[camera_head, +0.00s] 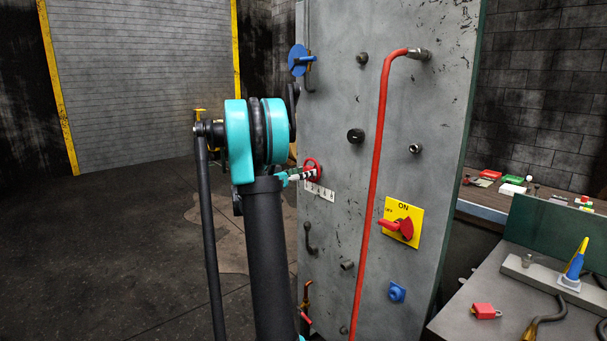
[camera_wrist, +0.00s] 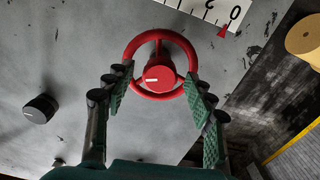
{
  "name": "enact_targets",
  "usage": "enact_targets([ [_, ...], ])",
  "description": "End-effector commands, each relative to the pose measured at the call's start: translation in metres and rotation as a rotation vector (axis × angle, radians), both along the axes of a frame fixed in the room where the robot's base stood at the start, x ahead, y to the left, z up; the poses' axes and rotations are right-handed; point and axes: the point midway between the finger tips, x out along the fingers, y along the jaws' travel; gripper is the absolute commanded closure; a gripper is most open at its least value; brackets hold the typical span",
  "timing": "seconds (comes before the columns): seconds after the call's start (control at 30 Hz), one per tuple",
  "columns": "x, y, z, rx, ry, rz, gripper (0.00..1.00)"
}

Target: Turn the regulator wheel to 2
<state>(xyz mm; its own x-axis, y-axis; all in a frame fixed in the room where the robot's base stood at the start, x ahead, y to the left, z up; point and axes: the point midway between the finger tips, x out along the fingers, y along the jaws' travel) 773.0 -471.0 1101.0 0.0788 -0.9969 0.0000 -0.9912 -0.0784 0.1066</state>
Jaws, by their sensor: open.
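The red regulator wheel (camera_wrist: 131,52) is a ring with spokes and a central hub carrying a white mark; in the head view it is a small red ring (camera_head: 311,162) on the grey panel. A white scale plate (camera_wrist: 205,8) with tick marks and a legible 0 sits beside it, and a red triangular pointer (camera_wrist: 223,32) is by the 0. The plate also shows in the head view (camera_head: 319,191). My gripper (camera_wrist: 158,80) is open, its green-padded fingers on either side of the wheel's lower part in the wrist view. I cannot tell whether they touch the rim.
The panel (camera_head: 340,100) carries a red hose (camera_head: 376,150), a yellow ON switch plate (camera_head: 417,214), blue knobs (camera_head: 397,292) and several dark knobs. A black knob (camera_wrist: 40,108) is left of the wheel in the wrist view. A workbench (camera_head: 480,325) stands at right; open floor lies left.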

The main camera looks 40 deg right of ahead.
Motion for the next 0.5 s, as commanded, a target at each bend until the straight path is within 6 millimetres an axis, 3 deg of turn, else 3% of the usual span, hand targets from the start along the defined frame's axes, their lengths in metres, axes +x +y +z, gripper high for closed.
enact_targets([
  [0.1,0.0,0.0001,0.0,0.0,0.0,0.0,0.45],
  [0.5,-0.0001,0.0003,0.0,0.0,0.0,-0.001,0.95],
])
